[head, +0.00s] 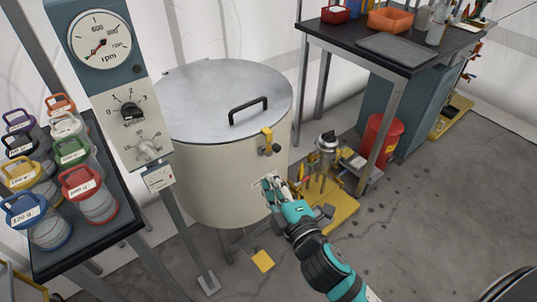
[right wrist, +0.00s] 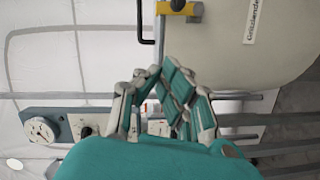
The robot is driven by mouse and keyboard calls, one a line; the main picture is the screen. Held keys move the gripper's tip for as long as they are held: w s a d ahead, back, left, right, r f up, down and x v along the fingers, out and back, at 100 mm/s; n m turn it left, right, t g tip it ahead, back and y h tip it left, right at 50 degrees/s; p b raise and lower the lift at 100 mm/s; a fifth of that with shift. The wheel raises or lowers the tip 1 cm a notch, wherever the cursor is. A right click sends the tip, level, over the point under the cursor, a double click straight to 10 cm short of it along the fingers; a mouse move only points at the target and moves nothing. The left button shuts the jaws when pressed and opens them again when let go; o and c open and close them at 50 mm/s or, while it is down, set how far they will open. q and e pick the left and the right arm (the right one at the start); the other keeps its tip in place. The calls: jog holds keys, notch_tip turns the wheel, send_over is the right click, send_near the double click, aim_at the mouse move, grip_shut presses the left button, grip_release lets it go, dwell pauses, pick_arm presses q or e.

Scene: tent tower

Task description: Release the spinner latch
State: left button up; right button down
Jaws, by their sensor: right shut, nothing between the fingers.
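The spinner is a cream drum (head: 212,185) with a grey metal lid (head: 215,90) lying closed on it and a black handle (head: 248,110) on top. Its yellow latch (head: 267,140) with a dark knob sits on the drum's right front, at the lid's rim. In the right wrist view the yellow latch (right wrist: 180,8) shows at the top edge, partly cut off. My right gripper (head: 272,184) is shut and empty, below the latch and apart from it, in front of the drum's side. Its fingertips (right wrist: 165,72) meet in the wrist view. My left gripper is not in view.
A control post with an rpm dial (head: 99,40) and knobs stands left of the drum. A dark table (head: 90,240) holds several coloured-lid jars. A yellow pedal (head: 263,261) is low in front. A yellow-based device (head: 340,212) and a workbench (head: 400,50) stand right.

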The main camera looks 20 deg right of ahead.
aim_at(270, 151)
jog(key=w+d+f+p, duration=0.1)
jog(key=w+d, duration=0.1)
jog(key=w, duration=0.9)
jog(key=shift+w+d+f, duration=0.15)
jog(key=shift+d+f, duration=0.1)
jog(key=shift+f, duration=0.15)
jog(key=shift+d+r+m+p, duration=0.2)
jog(key=shift+m+p, duration=0.1)
jog(key=shift+p, duration=0.4)
jog(key=shift+w+d+m+p, duration=0.1)
jog(key=shift+d+m+p, duration=0.05)
jog(key=shift+m+p, duration=0.15)
